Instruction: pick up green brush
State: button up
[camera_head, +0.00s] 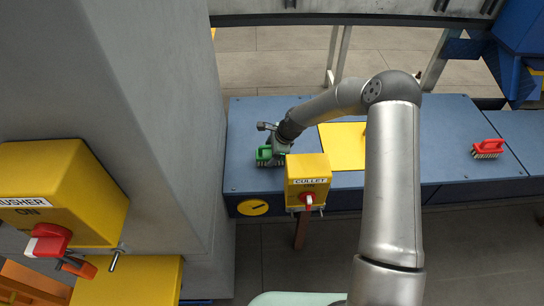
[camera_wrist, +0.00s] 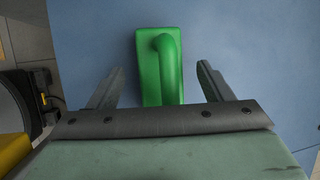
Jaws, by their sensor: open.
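The green brush (camera_wrist: 151,76) lies on the blue table and shows in the wrist view between and just beyond my gripper's fingers, with its curved handle (camera_wrist: 168,62) facing up. In the head view the green brush (camera_head: 265,155) is partly hidden by my wrist at the table's left end. My gripper (camera_wrist: 160,78) is open, one finger on each side of the brush, with a visible gap on both sides. In the head view my gripper (camera_head: 273,155) is directly over the brush. The height between fingers and brush is hard to tell.
The blue table (camera_head: 440,130) carries a yellow sheet (camera_head: 341,147) in the middle and a red brush (camera_head: 488,148) at the right. A yellow "CULLET" box (camera_head: 307,173) stands at the front edge. A large grey column (camera_head: 150,90) rises left of the table.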

jog(key=shift+a+f, duration=0.1)
jog(key=shift+f, duration=0.15)
jog(key=c, duration=1.2)
jog(key=shift+o, duration=0.2)
jog(key=shift+r, duration=0.1)
notch_tip(320, 180, up, 10)
jog(key=shift+f+p, duration=0.1)
jog(key=shift+p, duration=0.2)
